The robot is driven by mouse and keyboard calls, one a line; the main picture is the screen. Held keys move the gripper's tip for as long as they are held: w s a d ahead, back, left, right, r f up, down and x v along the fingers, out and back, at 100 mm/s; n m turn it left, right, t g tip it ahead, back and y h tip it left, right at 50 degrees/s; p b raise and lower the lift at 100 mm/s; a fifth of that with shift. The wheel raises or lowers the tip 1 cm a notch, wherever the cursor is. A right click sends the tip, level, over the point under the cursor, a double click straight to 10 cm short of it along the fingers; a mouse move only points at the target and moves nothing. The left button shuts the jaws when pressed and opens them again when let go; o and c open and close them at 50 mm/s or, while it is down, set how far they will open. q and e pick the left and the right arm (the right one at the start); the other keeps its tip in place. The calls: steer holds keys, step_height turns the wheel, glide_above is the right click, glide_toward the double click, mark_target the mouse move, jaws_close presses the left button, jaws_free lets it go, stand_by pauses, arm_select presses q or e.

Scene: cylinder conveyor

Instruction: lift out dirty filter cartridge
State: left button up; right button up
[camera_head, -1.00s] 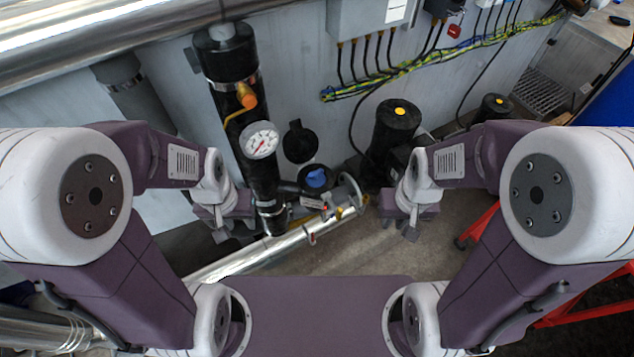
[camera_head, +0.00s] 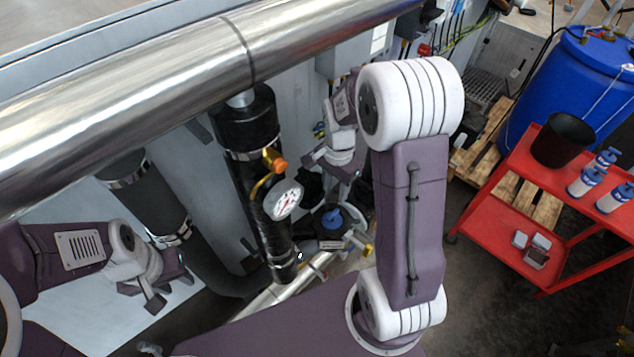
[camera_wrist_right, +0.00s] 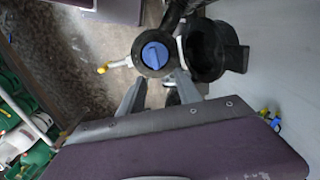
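The dirty filter cartridge's blue top (camera_head: 332,217) shows in the open mouth of the black filter housing (camera_head: 322,233), at the centre of the head view. In the right wrist view the round blue top (camera_wrist_right: 155,55) sits inside a black ring, with the black lid (camera_wrist_right: 222,52) swung open beside it. My right gripper (camera_head: 332,170) is behind and above the housing in the head view. Its two fingers are apart and empty in the wrist view (camera_wrist_right: 161,77), pointing toward the housing. My left gripper (camera_head: 169,290) is far to the left, fingers apart and empty.
A pressure gauge (camera_head: 282,200) on a black column stands left of the housing. A large silver pipe (camera_head: 130,95) crosses above. A blue barrel (camera_head: 585,85) stands behind.

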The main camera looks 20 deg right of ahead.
mark_target(337, 210)
steer(key=f, duration=0.8)
steer(key=shift+s+d+f, duration=0.25)
steer(key=shift+s+d, duration=0.05)
steer(key=shift+s+d+f, duration=0.2)
steer(key=shift+d+f, duration=0.05)
steer(key=shift+a, duration=0.1)
steer(key=shift+w+a, duration=0.1)
steer(key=shift+w, duration=0.05)
jaws_close()
arm_select(q)
steer(key=shift+s+d+r, duration=0.35)
steer(key=shift+d+r, duration=0.05)
steer(key=shift+d, duration=0.1)
